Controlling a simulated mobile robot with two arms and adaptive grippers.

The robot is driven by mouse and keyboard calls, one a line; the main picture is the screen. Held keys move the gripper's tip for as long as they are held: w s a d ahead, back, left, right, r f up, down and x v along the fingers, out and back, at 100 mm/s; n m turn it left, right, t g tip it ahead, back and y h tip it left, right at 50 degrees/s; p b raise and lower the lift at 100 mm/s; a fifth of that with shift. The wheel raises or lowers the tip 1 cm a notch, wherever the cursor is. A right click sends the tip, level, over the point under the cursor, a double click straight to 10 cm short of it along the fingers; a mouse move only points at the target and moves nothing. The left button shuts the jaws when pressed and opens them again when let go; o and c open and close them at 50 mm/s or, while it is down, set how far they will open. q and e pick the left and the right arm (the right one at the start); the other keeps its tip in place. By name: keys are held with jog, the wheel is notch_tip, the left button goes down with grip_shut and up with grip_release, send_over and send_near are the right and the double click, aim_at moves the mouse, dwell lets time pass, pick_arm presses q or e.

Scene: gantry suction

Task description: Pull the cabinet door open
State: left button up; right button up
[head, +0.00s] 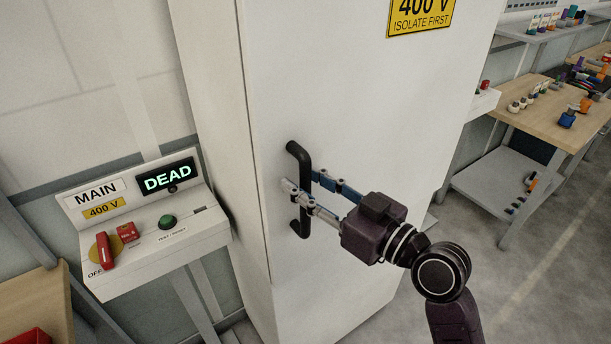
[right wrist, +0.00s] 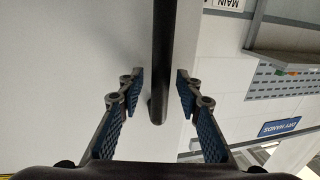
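The cabinet door (head: 340,90) is a tall white panel and looks shut. Its black bar handle (head: 304,165) stands upright near the door's left edge. My right gripper (head: 300,186) is at the handle, with one finger on each side of the bar. In the right wrist view the handle (right wrist: 160,60) runs between the two blue-padded fingers (right wrist: 158,95), with a gap on both sides, so the fingers are open around it and not closed on it. My left gripper is not in view.
A wooden workbench (head: 545,125) with small parts is at the right. The floor (head: 540,270) at right is clear.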

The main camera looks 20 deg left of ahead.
jog(key=shift+a, duration=0.1)
grip_shut()
dwell(0.4)
